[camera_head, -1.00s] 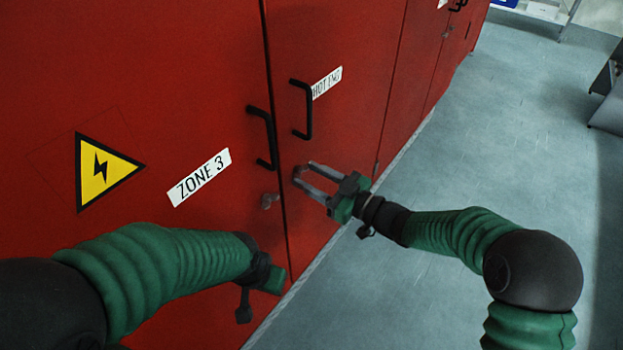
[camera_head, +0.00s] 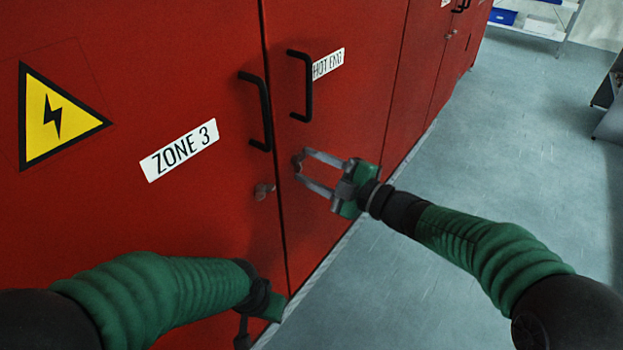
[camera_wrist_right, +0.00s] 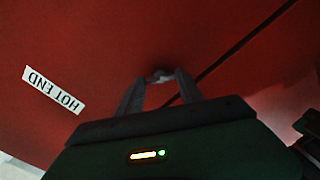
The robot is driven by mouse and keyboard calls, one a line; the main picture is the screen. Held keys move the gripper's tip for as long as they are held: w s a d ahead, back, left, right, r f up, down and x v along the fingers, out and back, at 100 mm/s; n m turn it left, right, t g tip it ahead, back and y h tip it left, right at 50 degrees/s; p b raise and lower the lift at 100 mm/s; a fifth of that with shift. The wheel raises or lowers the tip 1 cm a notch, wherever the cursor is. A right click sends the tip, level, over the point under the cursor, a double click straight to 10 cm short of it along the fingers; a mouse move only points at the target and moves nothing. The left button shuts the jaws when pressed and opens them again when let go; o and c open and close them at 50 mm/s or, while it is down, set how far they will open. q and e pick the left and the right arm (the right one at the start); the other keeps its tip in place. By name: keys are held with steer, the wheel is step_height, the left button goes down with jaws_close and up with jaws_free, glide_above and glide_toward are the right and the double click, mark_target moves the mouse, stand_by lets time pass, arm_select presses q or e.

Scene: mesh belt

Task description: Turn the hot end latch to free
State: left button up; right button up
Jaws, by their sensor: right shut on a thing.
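The hot end door (camera_head: 345,110) is red and closed, with a white HOT END label (camera_head: 328,64) and a black bar handle (camera_head: 308,88). Its small grey latch (camera_head: 297,162) sits below the handle, partly hidden by my right gripper (camera_head: 301,168). The right fingers are shut on the latch, which also shows between the fingertips in the right wrist view (camera_wrist_right: 161,74). The way the latch is turned is hard to tell. My left gripper (camera_head: 272,305) is low in front of the zone 3 door, its fingers hidden.
The zone 3 door (camera_head: 215,195) is left of the seam, with its own black handle (camera_head: 257,112), a grey latch (camera_head: 264,190) and a ZONE 3 label (camera_head: 180,150). A yellow warning sign (camera_head: 45,140) is further left. Grey floor (camera_head: 480,150) lies open at right.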

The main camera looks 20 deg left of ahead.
steer(key=n+b, duration=0.1)
steer(key=b, duration=0.1)
steer(key=n+b, duration=0.1)
steer(key=n, duration=0.1)
steer(key=shift+f+n+b, duration=0.3)
steer(key=shift+f+b, duration=0.1)
steer(key=shift+r+n+b, duration=0.1)
steer(key=shift+n+b, duration=1.3)
steer(key=shift+b, duration=0.05)
steer(key=shift+s, duration=0.1)
steer(key=o, duration=1.4)
steer(key=shift+r, duration=0.1)
steer(key=p+v, duration=0.1)
steer(key=v, duration=1.5)
steer(key=shift+d, duration=0.4)
